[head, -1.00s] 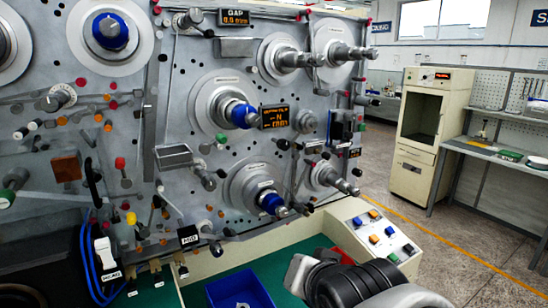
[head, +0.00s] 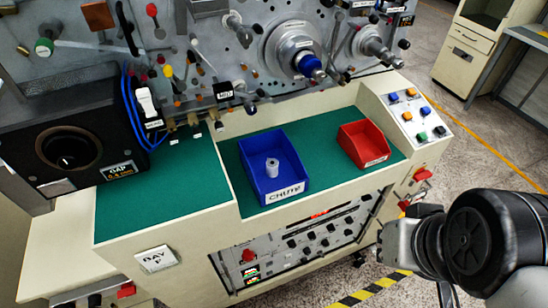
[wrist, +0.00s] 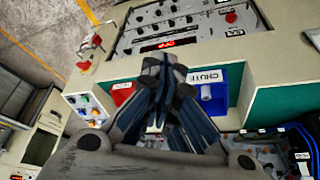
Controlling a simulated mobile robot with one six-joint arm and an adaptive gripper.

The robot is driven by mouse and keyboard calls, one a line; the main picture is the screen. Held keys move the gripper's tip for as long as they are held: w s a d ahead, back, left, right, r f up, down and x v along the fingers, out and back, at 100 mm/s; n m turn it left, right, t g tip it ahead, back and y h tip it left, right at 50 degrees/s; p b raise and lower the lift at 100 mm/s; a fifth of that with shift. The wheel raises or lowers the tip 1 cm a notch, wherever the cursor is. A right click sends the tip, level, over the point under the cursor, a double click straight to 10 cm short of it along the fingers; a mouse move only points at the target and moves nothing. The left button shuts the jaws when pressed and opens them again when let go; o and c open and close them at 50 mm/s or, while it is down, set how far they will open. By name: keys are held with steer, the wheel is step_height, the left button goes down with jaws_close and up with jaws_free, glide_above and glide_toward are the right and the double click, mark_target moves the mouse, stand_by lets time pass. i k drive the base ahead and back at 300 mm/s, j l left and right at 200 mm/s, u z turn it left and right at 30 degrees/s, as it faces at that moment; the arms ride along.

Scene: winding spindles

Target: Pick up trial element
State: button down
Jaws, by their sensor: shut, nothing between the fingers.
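A small pale grey cylinder (head: 272,167), which looks like the trial element, stands upright in the blue bin (head: 299,176) labelled CHUTE. It also shows in the wrist view (wrist: 206,92), beside my gripper's fingers. My gripper (wrist: 164,68) is shut and empty in the wrist view. Its fingers cover part of the blue bin's near side in that picture and are apart from the cylinder. In the head view my arm is at the lower right, clear of the bin; its fingertips are hard to make out there.
A red bin (head: 370,146) stands right of the blue bin on the green worktop (head: 160,195). A button panel (head: 416,112) is at the right end. The spindle panel (head: 205,60) rises behind. A black gauge unit (head: 75,150) sits at the left. Green surface between the bins is free.

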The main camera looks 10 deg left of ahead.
mark_target(272, 163)
steer(key=i+l, duration=0.1)
steer(key=i, duration=0.15)
steer(key=i+l+u, duration=0.15)
steer(key=i+u, duration=0.35)
steer(key=i+l+u, duration=0.25)
steer(key=u, duration=1.4)
